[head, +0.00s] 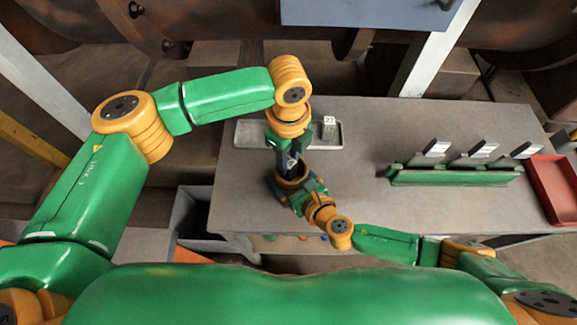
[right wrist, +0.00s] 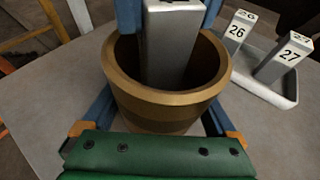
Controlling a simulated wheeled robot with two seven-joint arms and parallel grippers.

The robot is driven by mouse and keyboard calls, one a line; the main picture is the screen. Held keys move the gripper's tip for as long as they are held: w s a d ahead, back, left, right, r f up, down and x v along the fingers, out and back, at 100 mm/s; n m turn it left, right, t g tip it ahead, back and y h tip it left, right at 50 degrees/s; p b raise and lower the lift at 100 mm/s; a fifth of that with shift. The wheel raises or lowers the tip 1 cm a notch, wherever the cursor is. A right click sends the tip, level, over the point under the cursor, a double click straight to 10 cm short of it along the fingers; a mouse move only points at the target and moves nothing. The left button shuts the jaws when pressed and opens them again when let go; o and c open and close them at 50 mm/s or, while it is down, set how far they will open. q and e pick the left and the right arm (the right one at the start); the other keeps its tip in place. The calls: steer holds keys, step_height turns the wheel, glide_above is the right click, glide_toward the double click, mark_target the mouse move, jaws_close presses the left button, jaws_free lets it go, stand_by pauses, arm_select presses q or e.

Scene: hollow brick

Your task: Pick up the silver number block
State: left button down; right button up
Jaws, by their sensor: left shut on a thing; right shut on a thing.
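My left gripper (head: 289,163) reaches down over the brown round cup (right wrist: 160,115). In the right wrist view its blue fingers are on either side of a silver block (right wrist: 170,48), and it is shut on the block. The block is upright, with its lower part inside the cup; any number on it is hidden, and I cannot tell whether it touches the bottom. My right gripper (head: 291,186) is shut on the cup from the side, above the table's front left part. Silver number blocks 26 (right wrist: 237,30) and 27 (right wrist: 288,55) stand in a grey tray (right wrist: 262,85).
A red tray (head: 556,185) is at the right edge. A grey bin (head: 187,218) stands left of the table. The middle of the table is clear.

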mark_target(289, 162)
steer(key=o, duration=1.6)
steer(key=v, duration=1.2)
steer(key=shift+d+f, duration=0.1)
arm_select(q)
step_height(289, 162, up, 10)
